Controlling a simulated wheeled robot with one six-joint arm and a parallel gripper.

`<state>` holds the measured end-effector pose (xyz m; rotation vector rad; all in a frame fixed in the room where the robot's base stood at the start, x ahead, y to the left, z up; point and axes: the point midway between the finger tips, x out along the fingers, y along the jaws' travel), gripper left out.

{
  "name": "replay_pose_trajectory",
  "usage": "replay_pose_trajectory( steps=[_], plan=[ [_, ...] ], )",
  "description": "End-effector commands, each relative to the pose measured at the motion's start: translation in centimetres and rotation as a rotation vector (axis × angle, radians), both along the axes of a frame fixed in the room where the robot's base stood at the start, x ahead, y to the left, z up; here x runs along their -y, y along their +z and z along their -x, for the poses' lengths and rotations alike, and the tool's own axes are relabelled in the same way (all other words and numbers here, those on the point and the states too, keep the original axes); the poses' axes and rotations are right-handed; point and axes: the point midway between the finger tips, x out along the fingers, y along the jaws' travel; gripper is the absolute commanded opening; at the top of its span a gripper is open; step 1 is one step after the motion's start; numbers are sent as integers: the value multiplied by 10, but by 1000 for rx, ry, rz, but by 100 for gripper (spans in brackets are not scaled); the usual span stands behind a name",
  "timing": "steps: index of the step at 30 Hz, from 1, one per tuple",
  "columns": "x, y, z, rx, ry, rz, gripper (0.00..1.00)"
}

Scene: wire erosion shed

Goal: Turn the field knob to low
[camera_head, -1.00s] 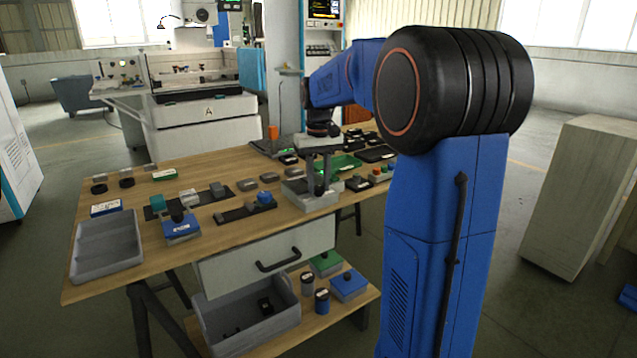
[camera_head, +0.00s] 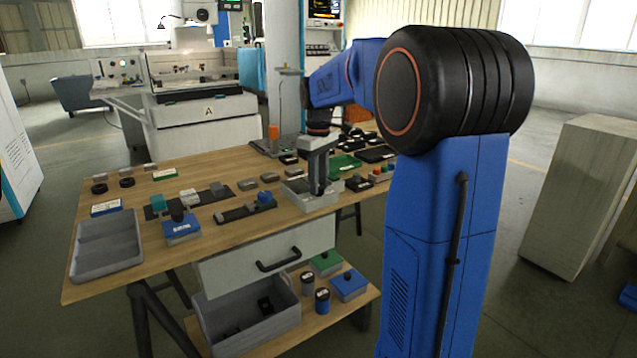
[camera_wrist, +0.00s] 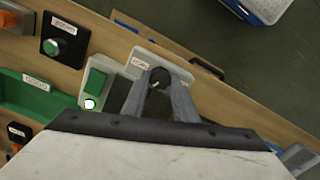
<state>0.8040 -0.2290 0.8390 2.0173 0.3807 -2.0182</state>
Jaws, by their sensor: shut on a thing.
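The light grey box (camera_head: 318,204) stands at the front edge of the wooden table, in front of my gripper in the head view. In the wrist view its plate (camera_wrist: 178,70) has a small label, too blurred to read surely, and a dark round knob (camera_wrist: 159,75). My gripper (camera_wrist: 161,84) points down at this box, and its two grey fingers are shut on the knob. The gripper also shows in the head view (camera_head: 318,190), where its fingers hide the knob. The knob's pointer and the setting it stands at cannot be made out.
In the wrist view, a green switch (camera_wrist: 96,80) and a black plate with a green knob (camera_wrist: 57,47) lie to the left, near a green tray (camera_wrist: 30,97). A grey bin (camera_head: 107,259) and small blocks fill the table's left. A drawer handle (camera_head: 278,260) juts out below.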

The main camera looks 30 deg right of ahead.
Motion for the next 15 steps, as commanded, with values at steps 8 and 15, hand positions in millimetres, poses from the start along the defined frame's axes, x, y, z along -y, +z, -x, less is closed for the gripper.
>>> replay_pose_trajectory(
  steps=[8,15],
  plan=[
    [0,1,0,1,138,1,4],
    [0,1,0,1,185,0,4]
  ],
)
